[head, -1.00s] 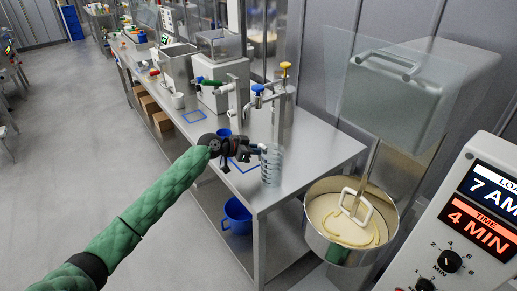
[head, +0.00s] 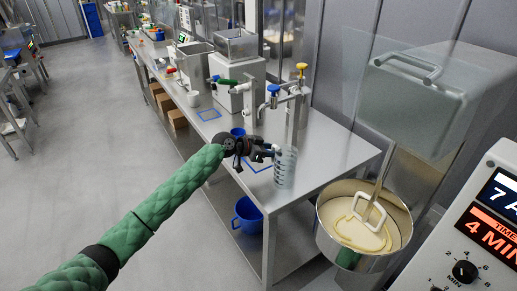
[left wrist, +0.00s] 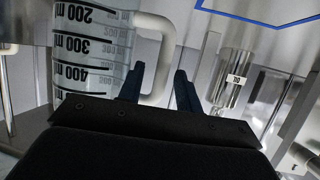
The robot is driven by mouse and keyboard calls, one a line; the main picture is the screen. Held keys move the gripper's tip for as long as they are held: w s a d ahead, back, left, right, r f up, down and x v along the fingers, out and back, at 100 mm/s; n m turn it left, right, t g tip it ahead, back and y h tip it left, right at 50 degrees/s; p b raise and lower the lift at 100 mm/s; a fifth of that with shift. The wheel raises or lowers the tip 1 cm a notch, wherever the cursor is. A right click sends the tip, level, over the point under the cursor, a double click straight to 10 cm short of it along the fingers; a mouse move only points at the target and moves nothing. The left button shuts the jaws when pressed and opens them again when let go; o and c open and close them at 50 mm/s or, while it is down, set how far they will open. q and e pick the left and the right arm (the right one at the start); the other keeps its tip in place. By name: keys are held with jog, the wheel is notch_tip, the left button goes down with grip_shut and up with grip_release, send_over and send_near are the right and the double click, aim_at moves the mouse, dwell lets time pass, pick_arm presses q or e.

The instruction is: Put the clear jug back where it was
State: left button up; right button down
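The clear jug (head: 285,168) with black volume marks is at the near end of the steel table. In the left wrist view the jug (left wrist: 95,45) appears upside down at the left, with its pale handle (left wrist: 167,35) toward my fingers. My left gripper (head: 268,152) is beside the jug on its handle side. In the left wrist view the gripper (left wrist: 158,88) has its two dark fingers apart, with the handle seen between them and gaps showing. Whether the jug's base touches the table is unclear. My right gripper is not in view.
A blue outline (head: 250,167) on the table lies beside the jug; another (head: 208,115) is farther back. Taps (head: 273,92) stand behind. A blue cup (head: 238,132) is near my wrist. A mixer bowl (head: 330,232) stands right; a blue bucket (head: 247,214) is on the lower shelf.

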pick_arm(q)
jog(key=shift+r, duration=0.15)
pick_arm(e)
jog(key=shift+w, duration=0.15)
